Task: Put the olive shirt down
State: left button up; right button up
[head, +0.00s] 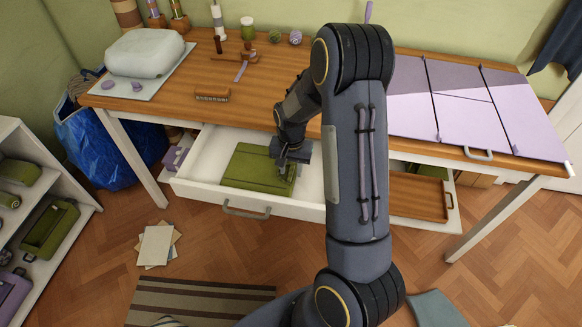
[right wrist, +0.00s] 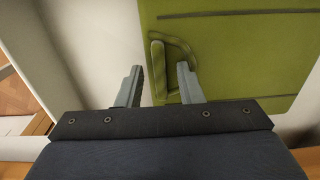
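The olive shirt (head: 255,168) lies flat as a neat rectangle on the floor of the open white drawer (head: 205,176). It also shows in the right wrist view (right wrist: 240,50), with a raised, loop-like fold at its near left edge. My right gripper (head: 290,158) is at the shirt's right end in the head view. In the right wrist view the fingers of my right gripper (right wrist: 161,84) are apart, with the fold between and just beyond the tips. Nothing is visibly clamped; whether a finger touches the cloth I cannot tell. My left gripper is out of view.
The wooden table (head: 150,105) above the drawer carries a pale grey bundle (head: 145,52), small tools and a lilac folding board (head: 470,110). A blue bag (head: 95,140) stands at left, beside a white shelf (head: 40,170). A wooden tray (head: 418,197) sits right of my arm.

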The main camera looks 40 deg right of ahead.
jog(key=shift+r, duration=0.15)
jog(key=shift+r, duration=0.25)
notch_tip(320, 180, up, 11)
jog(key=s+a+r+n+t+y, duration=0.2)
jog(key=s+a+r+n, duration=0.2)
jog(key=s+a, duration=0.3)
jog(key=s+a+r+n+t+y, duration=0.1)
jog(key=s+a+r+n+t, duration=0.2)
jog(key=s+a, duration=0.5)
jog(key=s+r+n, duration=0.1)
jog(key=s+r, duration=0.1)
jog(key=s, duration=0.3)
jog(key=shift+s+a+r+t+y+p, duration=0.2)
jog(key=shift+a+r+t+y+p, duration=0.1)
jog(key=shift+y+p, duration=0.1)
notch_tip(320, 180, up, 3)
jog(key=p, duration=0.2)
jog(key=shift+f+p, duration=0.2)
jog(key=shift+p, duration=0.15)
